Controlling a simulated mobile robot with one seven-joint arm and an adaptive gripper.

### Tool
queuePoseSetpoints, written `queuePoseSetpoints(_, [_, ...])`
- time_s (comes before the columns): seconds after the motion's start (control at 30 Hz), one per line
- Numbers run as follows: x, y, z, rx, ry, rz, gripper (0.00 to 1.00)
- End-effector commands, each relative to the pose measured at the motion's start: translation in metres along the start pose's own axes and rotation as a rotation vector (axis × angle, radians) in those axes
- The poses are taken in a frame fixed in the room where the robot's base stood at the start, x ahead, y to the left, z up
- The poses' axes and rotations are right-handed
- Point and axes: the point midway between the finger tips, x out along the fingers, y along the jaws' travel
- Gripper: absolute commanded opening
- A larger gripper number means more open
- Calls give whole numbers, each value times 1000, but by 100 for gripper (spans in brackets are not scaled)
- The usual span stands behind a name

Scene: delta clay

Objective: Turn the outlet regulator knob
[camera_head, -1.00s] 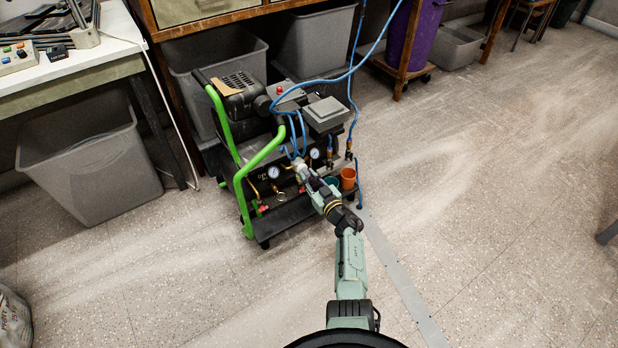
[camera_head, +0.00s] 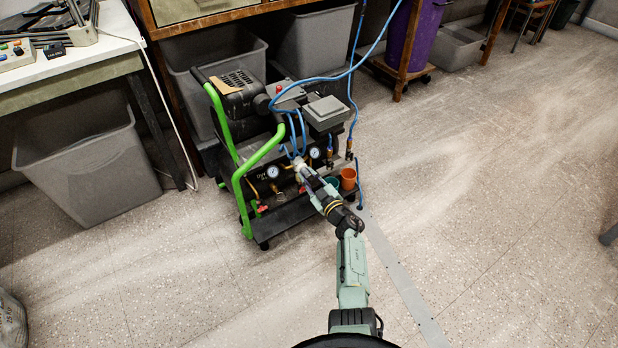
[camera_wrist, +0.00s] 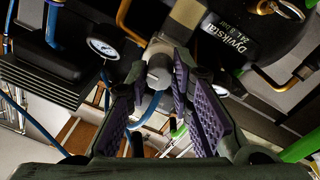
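The outlet regulator knob, a grey round cap (camera_wrist: 158,72), shows in the wrist view on a pale fitting of the compressor. My gripper (camera_wrist: 158,82) has its purple-padded fingers on either side of the knob, tips close to it. The fingers are parted around it, but I cannot tell whether both pads touch it. In the head view my gripper (camera_head: 299,163) is at the compressor's (camera_head: 262,150) front panel, between two gauges, and hides the knob. A white-faced gauge (camera_wrist: 103,47) sits left of the knob in the wrist view.
Blue hoses (camera_head: 318,80) loop just above my gripper. An orange cup (camera_head: 348,179) stands right of it on the compressor's lower shelf. The green handle frame (camera_head: 238,180) rises at left. Grey bins (camera_head: 90,165) stand behind and left. Open floor lies in front and right.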

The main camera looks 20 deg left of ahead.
Motion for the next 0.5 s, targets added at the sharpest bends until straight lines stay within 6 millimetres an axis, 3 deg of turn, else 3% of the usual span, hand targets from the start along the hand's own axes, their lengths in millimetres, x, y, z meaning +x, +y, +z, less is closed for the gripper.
queuePoseSetpoints(0.3, [0,-1,0,2,0,-1,41])
queuePoseSetpoints(0.5, [0,0,0,2,0,0,41])
